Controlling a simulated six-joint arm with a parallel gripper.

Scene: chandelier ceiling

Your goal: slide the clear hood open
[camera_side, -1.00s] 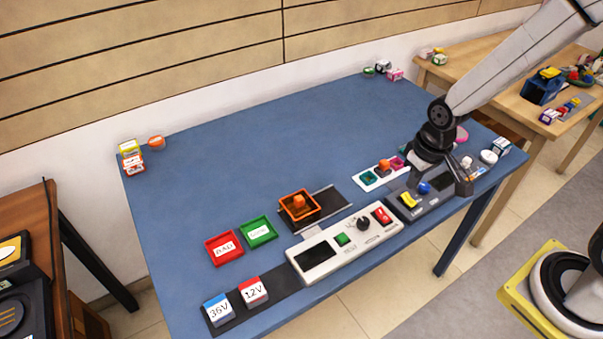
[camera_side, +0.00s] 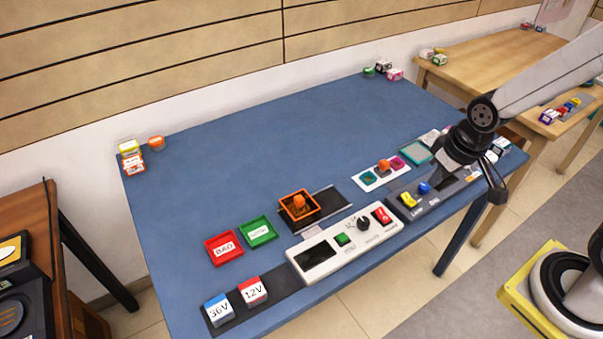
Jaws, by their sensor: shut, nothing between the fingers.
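The clear hood (camera_side: 299,206) is an orange-tinted see-through box with an orange knob-like piece showing at its top. It sits at the left part of a dark flat track (camera_side: 333,201), and the bare track extends to its right. What is under the hood is too small to tell. My gripper (camera_side: 497,193) is shut and empty, over the right end of the blue table, well to the right of the hood and apart from it.
A white control panel (camera_side: 322,261) with knob and buttons lies in front of the track. A dark lamp panel (camera_side: 409,213) is to its right. Red (camera_side: 224,248) and green (camera_side: 258,232) trays lie left of the hood.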

